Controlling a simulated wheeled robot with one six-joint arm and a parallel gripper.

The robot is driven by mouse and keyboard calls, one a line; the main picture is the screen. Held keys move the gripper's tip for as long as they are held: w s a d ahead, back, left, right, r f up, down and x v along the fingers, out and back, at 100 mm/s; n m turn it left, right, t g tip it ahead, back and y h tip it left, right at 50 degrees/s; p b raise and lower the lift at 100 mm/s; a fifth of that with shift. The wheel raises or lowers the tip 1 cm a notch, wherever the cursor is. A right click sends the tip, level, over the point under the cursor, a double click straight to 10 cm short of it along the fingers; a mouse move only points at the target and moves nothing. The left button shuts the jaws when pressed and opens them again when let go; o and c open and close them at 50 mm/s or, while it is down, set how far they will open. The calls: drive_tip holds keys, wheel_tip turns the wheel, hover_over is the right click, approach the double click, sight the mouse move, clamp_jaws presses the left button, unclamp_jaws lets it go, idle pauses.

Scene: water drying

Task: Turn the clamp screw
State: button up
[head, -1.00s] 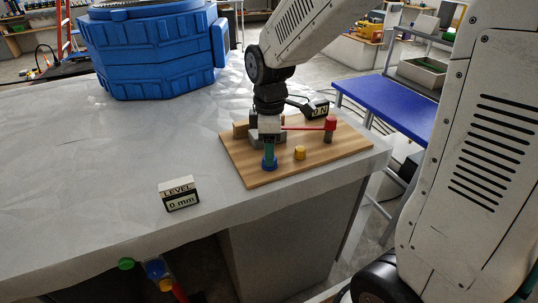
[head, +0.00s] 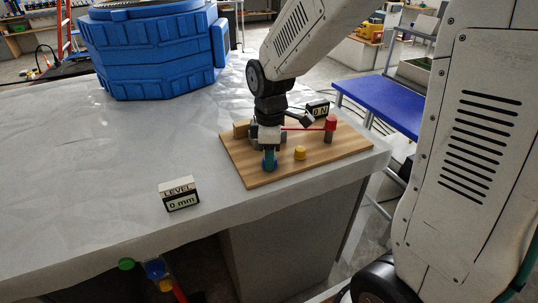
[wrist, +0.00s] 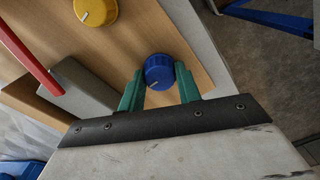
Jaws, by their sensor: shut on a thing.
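A round blue knob (wrist: 159,72) with a light pointer line stands near the front edge of a wooden board (head: 250,177). My gripper (wrist: 161,76) is shut on this knob, one green finger on each side. In the head view the gripper (head: 270,160) hides much of the blue knob (head: 269,168). A yellow knob (head: 300,153) with its own pointer line sits to the right and is untouched. A red bar (head: 303,128) runs to a red-topped post (head: 330,130). Which part is the clamp screw is not labelled.
A display reading 0 N (head: 319,110) is at the board's back. A LEVEL sign reading 0 mm (head: 180,194) stands at the table's front left. A large blue housing (head: 150,50) stands at the back left. The grey table (head: 110,160) is mostly clear.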

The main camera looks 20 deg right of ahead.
drive_tip(key=m, duration=0.4)
drive_tip(key=shift+m, duration=0.4)
drive_tip(key=m, duration=0.4)
drive_tip(key=shift+m, duration=0.3)
drive_tip(key=m, duration=0.4)
drive_tip(key=shift+m, duration=2)
drive_tip(key=o, duration=1)
drive_tip(key=shift+c, duration=0.2)
